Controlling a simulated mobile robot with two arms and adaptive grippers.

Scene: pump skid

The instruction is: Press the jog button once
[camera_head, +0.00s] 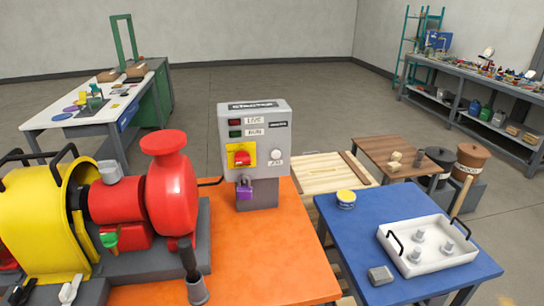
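The jog button (277,154) is a round, pale button at the right of the front face of a grey starter box (256,118), with a small label below it. The box stands on a grey post at the back of the orange bench (262,265). Left of the button is a red switch handle (242,157) on a yellow plate. A purple padlock (245,191) hangs below it. Neither of my grippers is in view.
A red pump (170,195) and yellow guard (45,215) fill the left of the bench. To the right, a blue table (400,290) holds a white tray (428,262), a yellow-lidded tin (346,198) and a grey block (380,275). The orange surface before the box is clear.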

